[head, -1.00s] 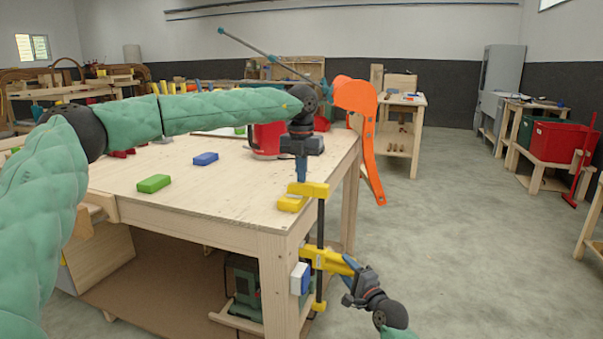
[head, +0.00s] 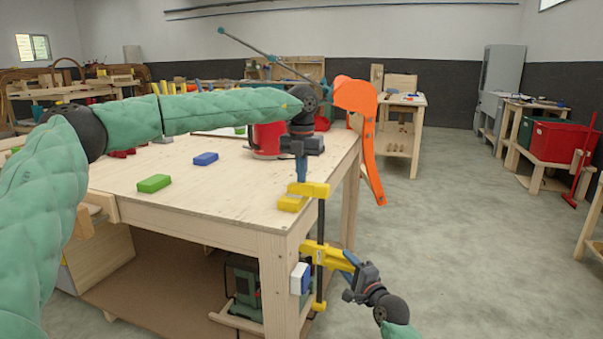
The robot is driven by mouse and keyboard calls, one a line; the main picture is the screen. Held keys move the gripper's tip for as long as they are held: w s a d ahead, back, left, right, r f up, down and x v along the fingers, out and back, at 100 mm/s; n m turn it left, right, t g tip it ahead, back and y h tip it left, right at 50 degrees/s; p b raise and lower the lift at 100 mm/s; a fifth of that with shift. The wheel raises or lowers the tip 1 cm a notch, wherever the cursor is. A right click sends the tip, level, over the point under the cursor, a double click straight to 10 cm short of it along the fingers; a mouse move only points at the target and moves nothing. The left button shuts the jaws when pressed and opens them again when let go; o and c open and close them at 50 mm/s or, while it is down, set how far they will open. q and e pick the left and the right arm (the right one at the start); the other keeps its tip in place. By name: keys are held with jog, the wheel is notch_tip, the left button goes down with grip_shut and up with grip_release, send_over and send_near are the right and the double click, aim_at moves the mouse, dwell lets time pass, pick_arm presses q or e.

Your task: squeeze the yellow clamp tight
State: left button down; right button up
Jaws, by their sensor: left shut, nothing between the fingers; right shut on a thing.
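The yellow clamp (head: 308,189) is at the right front corner of the wooden workbench, its upper jaw over the tabletop and its dark bar hanging upright beside the edge. A yellow pad or block (head: 291,204) lies under the upper jaw. The lower yellow sliding part (head: 325,254) sits on the bar below the tabletop. My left gripper (head: 301,178) points down, shut and empty, just above or touching the upper jaw; I cannot tell which. My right gripper (head: 350,283) comes from the lower right and is shut on the clamp at its lower sliding part; the gripped spot is partly hidden.
The workbench (head: 180,212) carries a green block (head: 154,184), a blue block (head: 206,159) and a red container (head: 265,139). A white and blue block (head: 300,279) is at the bench leg.

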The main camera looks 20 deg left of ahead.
pick_arm(q)
jog(key=shift+f, duration=0.25)
pick_arm(e)
jog(key=shift+r, duration=0.15)
jog(key=o, duration=1.2)
jog(key=shift+d, duration=0.1)
jog(key=shift+o, duration=0.2)
jog(key=shift+r, duration=0.5)
jog(key=shift+a, duration=0.3)
jog(key=shift+w+a+f, duration=0.15)
jog(key=shift+w+a, duration=0.1)
jog(key=shift+a, duration=0.4)
jog(key=shift+f, duration=0.1)
jog(key=shift+c, duration=0.5)
